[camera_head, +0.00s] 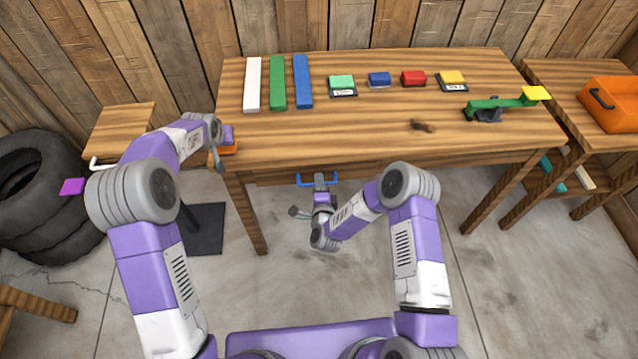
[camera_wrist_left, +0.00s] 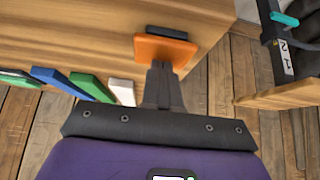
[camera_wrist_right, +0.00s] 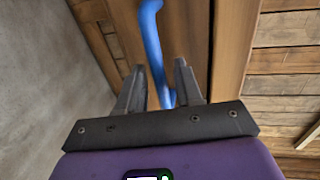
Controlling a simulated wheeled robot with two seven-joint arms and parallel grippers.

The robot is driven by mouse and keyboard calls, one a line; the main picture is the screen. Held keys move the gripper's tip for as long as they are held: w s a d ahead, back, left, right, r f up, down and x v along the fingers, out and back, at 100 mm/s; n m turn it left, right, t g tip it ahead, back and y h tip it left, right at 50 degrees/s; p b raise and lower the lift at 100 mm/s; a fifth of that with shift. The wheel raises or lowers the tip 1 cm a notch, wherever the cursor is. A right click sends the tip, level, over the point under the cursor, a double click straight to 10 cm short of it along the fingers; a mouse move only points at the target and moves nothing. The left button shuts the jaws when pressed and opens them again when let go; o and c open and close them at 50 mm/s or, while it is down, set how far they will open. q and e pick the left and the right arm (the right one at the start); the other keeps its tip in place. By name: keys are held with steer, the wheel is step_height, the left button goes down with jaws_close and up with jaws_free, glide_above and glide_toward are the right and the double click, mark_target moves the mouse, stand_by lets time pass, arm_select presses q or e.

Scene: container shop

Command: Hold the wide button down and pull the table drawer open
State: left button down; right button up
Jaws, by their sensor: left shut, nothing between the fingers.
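The wide orange button (camera_head: 229,149) is at the left front corner of the table (camera_head: 380,125). My left gripper (camera_head: 228,136) is shut and empty, its fingertips at the button. In the left wrist view the fingertips overlap the orange plate (camera_wrist_left: 165,50) and seem to touch it; how far it is pressed I cannot tell. The drawer's blue handle (camera_head: 304,180) is below the front edge of the tabletop. My right gripper (camera_head: 319,180) is open at the handle. In the right wrist view the blue handle bar (camera_wrist_right: 158,60) runs between the parted fingers, without a clear grip.
White, green and blue bars and several small coloured buttons (camera_head: 342,82) stand on the table, with a green lever (camera_head: 500,104) at the right. A side table holds an orange toolbox (camera_head: 612,104). Stacked tyres (camera_head: 38,190) stand at the left. The floor before the table is clear.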

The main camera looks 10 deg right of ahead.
arm_select(q)
steer(key=shift+s+f, duration=0.1)
steer(key=shift+f, duration=0.05)
arm_select(e)
steer(key=shift+w+f, duration=0.1)
steer(key=shift+w, duration=0.25)
steer(key=shift+c, duration=0.2)
jaws_close()
steer(key=v, duration=0.2)
steer(key=f+v, duration=0.1)
steer(key=v, duration=0.2)
steer(key=shift+s, duration=0.1)
